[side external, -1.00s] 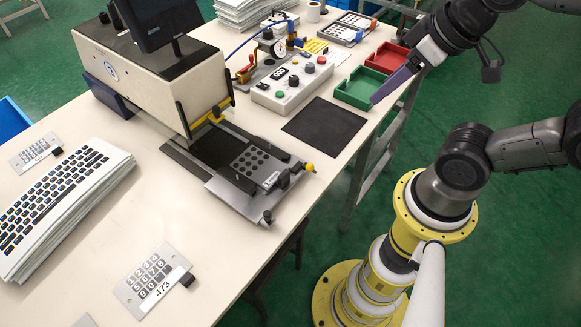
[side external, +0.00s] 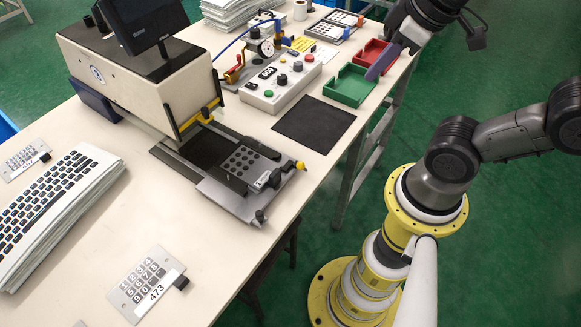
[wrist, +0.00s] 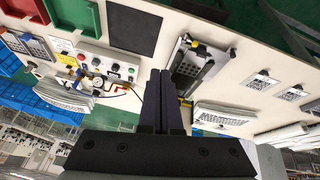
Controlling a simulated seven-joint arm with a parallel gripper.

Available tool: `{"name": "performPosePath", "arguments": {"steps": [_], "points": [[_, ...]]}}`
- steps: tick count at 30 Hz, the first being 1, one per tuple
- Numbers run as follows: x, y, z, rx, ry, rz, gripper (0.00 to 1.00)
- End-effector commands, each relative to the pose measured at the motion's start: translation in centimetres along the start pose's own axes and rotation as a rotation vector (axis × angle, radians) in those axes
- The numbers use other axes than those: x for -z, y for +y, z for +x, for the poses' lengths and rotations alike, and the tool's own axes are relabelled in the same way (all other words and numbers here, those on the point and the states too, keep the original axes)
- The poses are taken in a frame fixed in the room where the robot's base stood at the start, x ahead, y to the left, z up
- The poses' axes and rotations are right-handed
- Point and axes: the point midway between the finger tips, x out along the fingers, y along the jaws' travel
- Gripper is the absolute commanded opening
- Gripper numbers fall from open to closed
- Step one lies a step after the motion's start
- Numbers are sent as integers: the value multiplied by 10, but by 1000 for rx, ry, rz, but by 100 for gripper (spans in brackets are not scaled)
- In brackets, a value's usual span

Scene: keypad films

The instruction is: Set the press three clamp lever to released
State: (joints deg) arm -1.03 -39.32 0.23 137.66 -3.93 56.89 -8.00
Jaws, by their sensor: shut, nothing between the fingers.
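No label reading "press three" is legible, so I cannot tell which lever the task names. The large beige press (side external: 125,75) stands on the bench at left. Its sliding plate (side external: 225,198) holds a dark perforated keypad, with a black clamp with a yellow tip (side external: 299,166) at its right edge. A red-handled lever (side external: 234,72) stands by a dial gauge (side external: 266,49) farther back. Neither lever's setting is clear. My gripper (side external: 368,79) is shut and empty, above the trays and apart from both levers. Its dark fingers (wrist: 162,73) point over the bench in the wrist view.
A green tray (side external: 350,100) and a red tray (side external: 360,62) lie near my gripper. A button box (side external: 280,84) and a flat black mat (side external: 314,123) lie between them and the press.

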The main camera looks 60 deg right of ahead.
Motion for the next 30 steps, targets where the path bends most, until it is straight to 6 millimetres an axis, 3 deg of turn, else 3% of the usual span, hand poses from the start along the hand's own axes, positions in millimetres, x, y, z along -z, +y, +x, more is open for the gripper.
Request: {"name": "performPosePath", "arguments": {"steps": [8, 14, 22, 30], "points": [[48, -9, 17, 14, -192, -334, 0], [80, -34, 43, 27, -322, -571, 0], [107, -89, 89, 32, -484, -877, 0], [104, -161, 140, 17, -621, -1140, 0]]}}
